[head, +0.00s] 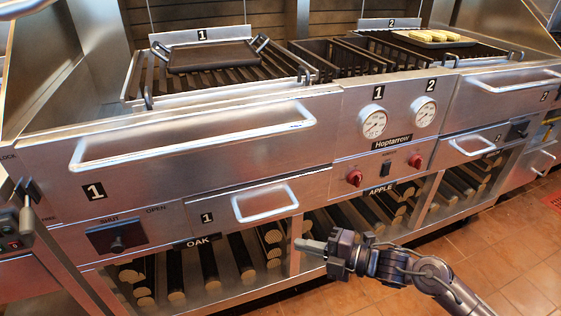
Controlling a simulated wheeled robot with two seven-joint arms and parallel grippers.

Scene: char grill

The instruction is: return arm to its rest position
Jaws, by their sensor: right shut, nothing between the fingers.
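My right gripper (312,246) comes in from the lower right and points left. It is shut and empty, in front of the lower wood racks of the grill, apart from the handles. The steel char grill (250,135) fills most of the view. My left gripper is not in view.
A dark pan (210,56) sits on the left grate. A tray (434,44) with several yellowish pieces of food sits on the right grate. Drawer handles (265,203) and red knobs (355,178) stick out from the front. The tiled floor (500,240) at right is clear.

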